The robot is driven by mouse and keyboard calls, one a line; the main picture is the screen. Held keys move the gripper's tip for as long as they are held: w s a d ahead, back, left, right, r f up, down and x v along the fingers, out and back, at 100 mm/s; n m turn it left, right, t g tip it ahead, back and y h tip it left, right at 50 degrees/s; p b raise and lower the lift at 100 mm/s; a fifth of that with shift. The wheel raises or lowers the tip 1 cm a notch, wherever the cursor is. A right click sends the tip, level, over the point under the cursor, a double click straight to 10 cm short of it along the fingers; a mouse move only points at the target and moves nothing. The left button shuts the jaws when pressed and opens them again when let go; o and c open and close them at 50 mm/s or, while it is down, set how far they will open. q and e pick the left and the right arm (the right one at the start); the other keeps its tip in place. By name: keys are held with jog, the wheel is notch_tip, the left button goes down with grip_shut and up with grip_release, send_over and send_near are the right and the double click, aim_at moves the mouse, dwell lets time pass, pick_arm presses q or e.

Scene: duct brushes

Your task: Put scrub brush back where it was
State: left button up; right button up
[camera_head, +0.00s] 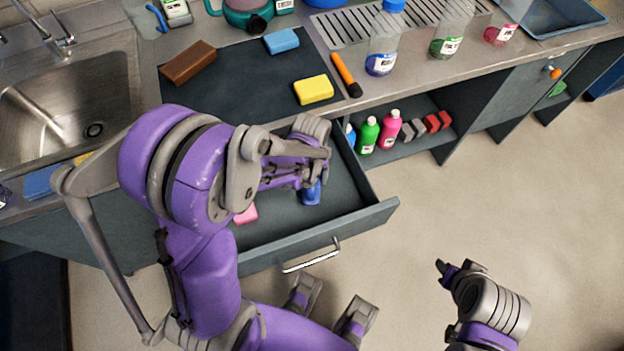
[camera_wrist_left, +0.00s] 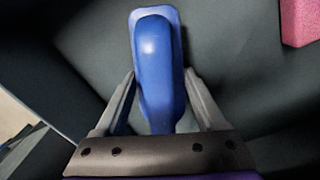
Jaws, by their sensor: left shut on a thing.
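The blue scrub brush (camera_head: 311,193) is inside the open drawer (camera_head: 362,222), near its middle. In the left wrist view the brush (camera_wrist_left: 155,62) lies lengthwise between the two fingers of my left gripper (camera_wrist_left: 160,85), which are shut on its handle. In the head view my left gripper (camera_head: 303,182) reaches down into the drawer, partly hidden by its own arm. I cannot tell whether the brush touches the drawer floor. My right gripper (camera_head: 448,270) is empty above the floor, right of the drawer; its finger gap is unclear.
A pink sponge (camera_head: 246,214) lies in the drawer left of the brush; it also shows in the left wrist view (camera_wrist_left: 299,22). A dark mat (camera_head: 240,85) on the counter holds sponges and a brown block. Bottles (camera_head: 367,135) stand on the shelf right of the drawer.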

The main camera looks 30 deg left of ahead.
pick_arm(q)
jog(key=shift+f, duration=0.9)
jog(key=shift+f, duration=0.15)
jog(key=o, duration=1.3)
jog(key=shift+r, duration=0.45)
notch_tip(320, 180, up, 11)
jog(key=shift+r+p, duration=0.15)
jog(key=shift+p, duration=0.8)
jog(key=shift+s+r, duration=0.15)
jog(key=shift+r, duration=0.15)
jog(key=shift+s+d+r+m+t, duration=0.5)
jog(key=shift+s+r+m+t, duration=0.35)
jog(key=shift+s, duration=0.8)
jog(key=shift+s+d+r+m+t, duration=0.65)
jog(key=shift+s+m+t, duration=0.3)
jog(key=shift+s, duration=0.7)
jog(key=shift+s+d+r+m+t, duration=0.4)
jog(key=shift+s+r+m+t, duration=0.45)
jog(key=shift+s, duration=0.8)
